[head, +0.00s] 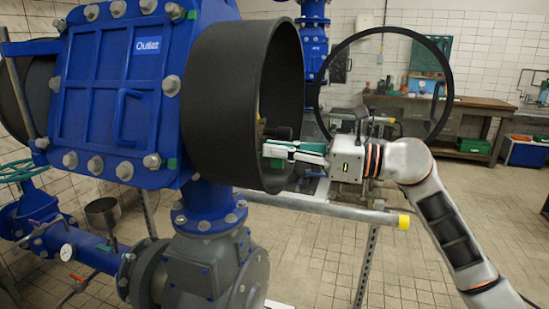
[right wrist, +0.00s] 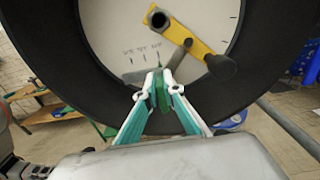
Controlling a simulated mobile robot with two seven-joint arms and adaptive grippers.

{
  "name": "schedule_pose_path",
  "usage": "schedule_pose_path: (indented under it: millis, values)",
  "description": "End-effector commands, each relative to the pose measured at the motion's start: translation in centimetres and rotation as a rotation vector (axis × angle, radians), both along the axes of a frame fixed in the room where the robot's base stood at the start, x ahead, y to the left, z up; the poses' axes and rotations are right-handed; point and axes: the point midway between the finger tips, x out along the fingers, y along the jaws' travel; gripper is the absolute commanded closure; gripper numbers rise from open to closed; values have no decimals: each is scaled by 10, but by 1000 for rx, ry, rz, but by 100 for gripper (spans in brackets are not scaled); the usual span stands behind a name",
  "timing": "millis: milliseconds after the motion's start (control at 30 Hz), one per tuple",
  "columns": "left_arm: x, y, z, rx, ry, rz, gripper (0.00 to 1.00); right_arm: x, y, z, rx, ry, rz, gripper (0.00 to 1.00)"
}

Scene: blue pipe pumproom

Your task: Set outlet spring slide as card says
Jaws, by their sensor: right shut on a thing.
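The blue housing (head: 112,95) carries a sign reading "Outlet" (head: 148,45). A deep black round rim (head: 218,95) stands out from its right side. My right gripper (head: 264,150) reaches into this rim from the right. In the right wrist view its fingertips (right wrist: 160,88) are shut on a small green tab (right wrist: 161,92), taken to be the slide, at the lower edge of a pale dial face (right wrist: 112,30). Small marks and lettering (right wrist: 143,54) sit just above the tab, too small to read. My left gripper is not in view. I cannot make out a card.
A yellow crank (right wrist: 185,35) with a black knob (right wrist: 221,67) lies across the dial, close above the fingers. A large black ring (head: 447,85) stands open at right. A grey rail (head: 330,208) with a yellow end runs below my right arm. A workbench (head: 470,104) stands behind.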

Motion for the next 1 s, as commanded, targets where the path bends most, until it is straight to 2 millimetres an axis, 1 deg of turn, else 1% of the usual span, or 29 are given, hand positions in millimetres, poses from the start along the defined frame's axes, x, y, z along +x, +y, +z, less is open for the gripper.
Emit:
schedule_pose_path:
  millis: [33,267,300,333,633,733,867,1000]
  values:
    - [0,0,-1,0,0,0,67,5,-2,-1,1,-1,-10,100]
    - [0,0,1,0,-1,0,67,5,-3,0,0,-2,-11,100]
    - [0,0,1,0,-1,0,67,5,-3,0,0,-2,-12,82]
    - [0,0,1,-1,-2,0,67,5,-3,0,0,-2,-11,75]
    - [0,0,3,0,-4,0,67,3,-2,0,0,0,-7,75]
    - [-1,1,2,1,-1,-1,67,2,-5,-1,0,0,-8,75]
    - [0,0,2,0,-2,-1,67,-2,-18,-1,-1,-1,-9,75]
    - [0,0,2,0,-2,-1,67,-10,-45,-1,-2,1,-11,75]
